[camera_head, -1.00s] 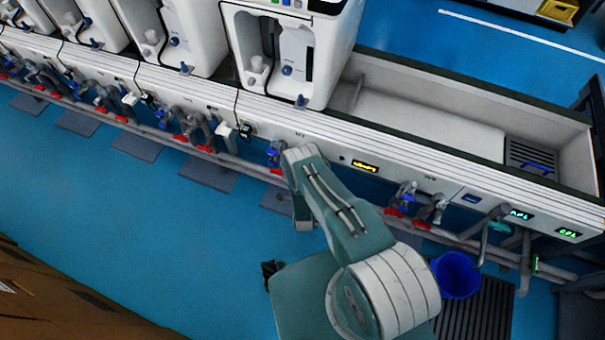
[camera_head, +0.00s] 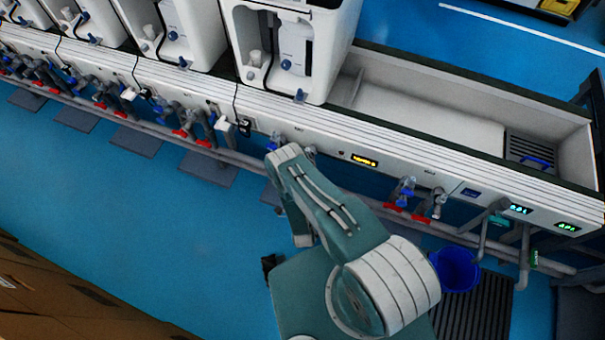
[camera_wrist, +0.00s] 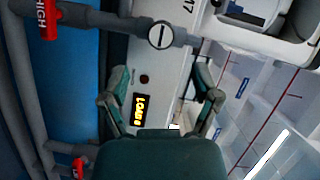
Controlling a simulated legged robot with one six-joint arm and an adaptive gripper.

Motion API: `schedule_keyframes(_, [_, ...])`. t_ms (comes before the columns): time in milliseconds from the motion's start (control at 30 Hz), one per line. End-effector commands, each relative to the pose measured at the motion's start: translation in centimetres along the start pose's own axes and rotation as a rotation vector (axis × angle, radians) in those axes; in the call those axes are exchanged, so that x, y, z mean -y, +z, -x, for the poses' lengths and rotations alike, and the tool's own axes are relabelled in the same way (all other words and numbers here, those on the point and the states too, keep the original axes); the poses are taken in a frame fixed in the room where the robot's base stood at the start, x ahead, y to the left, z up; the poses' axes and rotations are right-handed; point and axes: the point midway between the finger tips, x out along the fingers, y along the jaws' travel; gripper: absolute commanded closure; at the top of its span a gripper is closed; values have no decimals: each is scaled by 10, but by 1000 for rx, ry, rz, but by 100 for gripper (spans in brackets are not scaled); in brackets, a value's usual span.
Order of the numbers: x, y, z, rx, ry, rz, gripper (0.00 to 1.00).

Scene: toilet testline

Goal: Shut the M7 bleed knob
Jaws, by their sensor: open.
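In the wrist view, a round grey knob (camera_wrist: 161,35) with a dark slot across its face sits on a grey pipe fitting at the white panel. Part of a label ending in "7" shows beside it, so I take it for the M7 bleed knob. My gripper (camera_wrist: 161,68) is open and empty. Its two fingers stand apart on either side of the picture, with the knob beyond the tips and between them. No contact shows. In the head view my arm covers the gripper and most of the fittings at this station (camera_head: 272,146).
A red handle marked HIGH (camera_wrist: 47,18) is on the pipe at upper left of the wrist view. A yellow-lit display (camera_wrist: 140,110) is on the panel. In the head view, red-handled valves (camera_head: 395,206) and a blue bucket (camera_head: 456,270) are to the right.

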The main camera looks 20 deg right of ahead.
Motion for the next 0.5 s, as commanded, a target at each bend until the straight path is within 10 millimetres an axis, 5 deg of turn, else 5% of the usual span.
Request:
schedule_keyframes(200, [-1, 0, 35, 2, 2, 2, 20])
schedule_keyframes(500, [0, -1, 43, -1, -1, 0, 20])
